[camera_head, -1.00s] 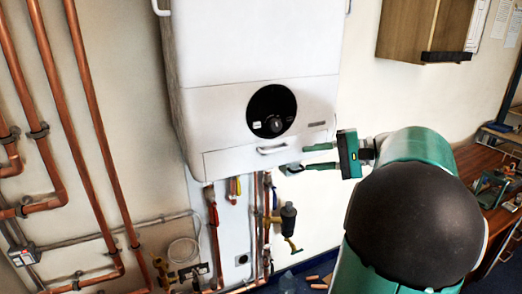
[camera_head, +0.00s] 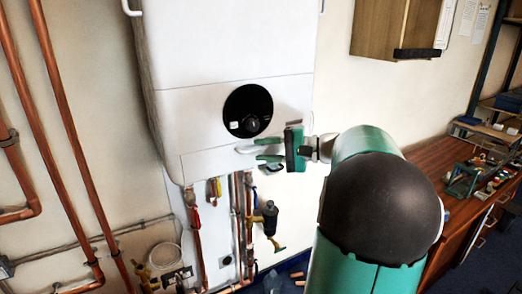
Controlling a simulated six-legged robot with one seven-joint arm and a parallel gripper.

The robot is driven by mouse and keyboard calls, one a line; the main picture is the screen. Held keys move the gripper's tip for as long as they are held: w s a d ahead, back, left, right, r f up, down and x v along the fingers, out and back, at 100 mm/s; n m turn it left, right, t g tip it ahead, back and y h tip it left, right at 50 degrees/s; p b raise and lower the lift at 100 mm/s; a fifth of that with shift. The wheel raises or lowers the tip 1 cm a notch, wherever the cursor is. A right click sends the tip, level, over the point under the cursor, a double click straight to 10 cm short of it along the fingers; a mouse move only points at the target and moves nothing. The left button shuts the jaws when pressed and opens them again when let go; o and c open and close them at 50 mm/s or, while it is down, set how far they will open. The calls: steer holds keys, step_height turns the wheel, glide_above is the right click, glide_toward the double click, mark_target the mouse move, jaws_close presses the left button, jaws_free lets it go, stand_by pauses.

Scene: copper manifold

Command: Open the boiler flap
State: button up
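The white boiler (camera_head: 200,60) hangs on the wall, with a round black dial (camera_head: 248,111) on its front. The boiler flap (camera_head: 208,160) is the low front panel under the dial and looks shut. Its light handle (camera_head: 245,149) is a short horizontal bar near the bottom edge. My gripper (camera_head: 262,151) comes from the right, with its green fingers spread one above the other. The fingertips are at the right end of the handle in the picture. I cannot tell whether they touch it or how far in front they are.
Copper pipes (camera_head: 62,140) run down the wall at the left. Valves (camera_head: 268,212) and pipes hang below the boiler. A wooden cabinet (camera_head: 378,27) is on the wall at the upper right. A wooden workbench (camera_head: 440,170) with items on it stands at the right.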

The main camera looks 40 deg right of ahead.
steer(key=shift+w+a+f, duration=0.1)
steer(key=shift+w+a, duration=0.25)
steer(key=shift+w, duration=0.2)
jaws_close()
